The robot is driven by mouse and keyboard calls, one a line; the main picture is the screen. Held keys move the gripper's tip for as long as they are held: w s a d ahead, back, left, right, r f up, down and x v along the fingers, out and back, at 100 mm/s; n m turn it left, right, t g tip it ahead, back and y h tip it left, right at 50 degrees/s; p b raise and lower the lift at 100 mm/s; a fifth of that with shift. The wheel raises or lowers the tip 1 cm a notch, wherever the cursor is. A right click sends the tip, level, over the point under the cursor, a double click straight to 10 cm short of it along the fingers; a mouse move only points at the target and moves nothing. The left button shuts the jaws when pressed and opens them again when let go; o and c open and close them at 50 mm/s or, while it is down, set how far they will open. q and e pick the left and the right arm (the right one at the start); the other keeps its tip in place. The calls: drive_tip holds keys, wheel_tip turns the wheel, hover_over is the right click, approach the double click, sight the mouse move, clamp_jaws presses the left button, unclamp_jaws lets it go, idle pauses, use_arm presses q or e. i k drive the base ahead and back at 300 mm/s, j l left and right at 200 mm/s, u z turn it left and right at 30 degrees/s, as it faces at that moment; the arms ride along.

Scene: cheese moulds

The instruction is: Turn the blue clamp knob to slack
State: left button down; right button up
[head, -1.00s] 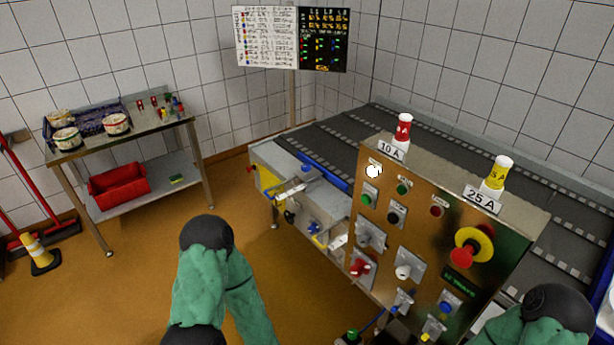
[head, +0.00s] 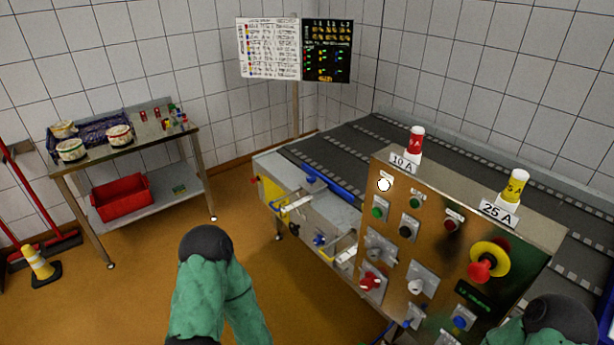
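Several blue parts show, and I cannot tell which is the clamp knob. One small blue knob (head: 319,240) is on the side of the conveyor frame. A blue part (head: 312,182) sits higher, beside the belt edge. A blue button or knob (head: 460,323) is low on the brass-coloured control panel (head: 440,225). My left arm rises at bottom centre in a green sleeve with a black joint. My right arm shows at the bottom right corner, in front of the panel's lower edge. Neither gripper can be made out, and no contact with a knob is visible.
The conveyor (head: 365,150) runs behind the panel. The panel carries a red emergency button (head: 482,268) and several switches. A steel table (head: 150,140) with tubs and a red bin (head: 122,196) stands left. A yellow cone (head: 40,264) is far left. Floor between is clear.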

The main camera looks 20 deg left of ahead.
sight(312, 179)
drive_tip(key=i+j, duration=0.15)
drive_tip(key=j, duration=0.25)
drive_tip(key=i+j, duration=0.1)
drive_tip(key=j, duration=0.35)
drive_tip(key=i+j, duration=0.15)
drive_tip(key=j, duration=0.25)
drive_tip(key=i+j, duration=0.15)
drive_tip(key=j, duration=0.3)
drive_tip(key=i+j, duration=0.1)
drive_tip(key=j, duration=0.3)
